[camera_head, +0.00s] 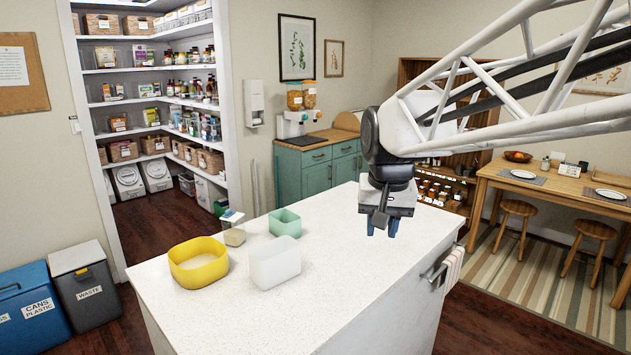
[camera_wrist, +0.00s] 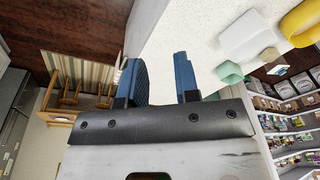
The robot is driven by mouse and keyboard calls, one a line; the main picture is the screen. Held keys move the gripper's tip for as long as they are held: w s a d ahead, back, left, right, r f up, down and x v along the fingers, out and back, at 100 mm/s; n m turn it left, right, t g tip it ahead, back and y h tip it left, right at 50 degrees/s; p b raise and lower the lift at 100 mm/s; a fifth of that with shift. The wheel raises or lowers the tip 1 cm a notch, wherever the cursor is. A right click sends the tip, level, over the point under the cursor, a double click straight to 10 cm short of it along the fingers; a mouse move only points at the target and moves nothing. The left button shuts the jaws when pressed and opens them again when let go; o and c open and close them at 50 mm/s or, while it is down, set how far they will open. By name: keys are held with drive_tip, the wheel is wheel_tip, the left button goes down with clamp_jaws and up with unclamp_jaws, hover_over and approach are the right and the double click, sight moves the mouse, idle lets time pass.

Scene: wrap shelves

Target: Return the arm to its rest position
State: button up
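My gripper (camera_head: 382,226) hangs from my arm above the right part of the white counter (camera_head: 330,265). Its two blue fingers point down and are apart, with nothing between them. In the wrist view my gripper (camera_wrist: 163,78) also shows open and empty, with a clear gap between the blue fingers. The arm reaches in from the upper right of the head view.
The counter's right part is bare. A dining table (camera_head: 560,184) stands at right, pantry shelves at left.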

drive_tip(key=s+d+f, duration=0.2)
drive_tip(key=s+f, duration=0.1)
drive_tip(key=s, duration=0.4)
drive_tip(key=s+d+f, duration=0.2)
drive_tip(key=s+f, duration=0.2)
drive_tip(key=s, duration=0.4)
drive_tip(key=s+d+f+n, duration=0.1)
drive_tip(key=s+d+f, duration=0.1)
drive_tip(key=s+f, duration=0.2)
drive_tip(key=shift+s+d+f+t, duration=0.15)
drive_tip(key=shift+s+t, duration=0.15)
drive_tip(key=shift+s, duration=1.4)
idle(1.2)
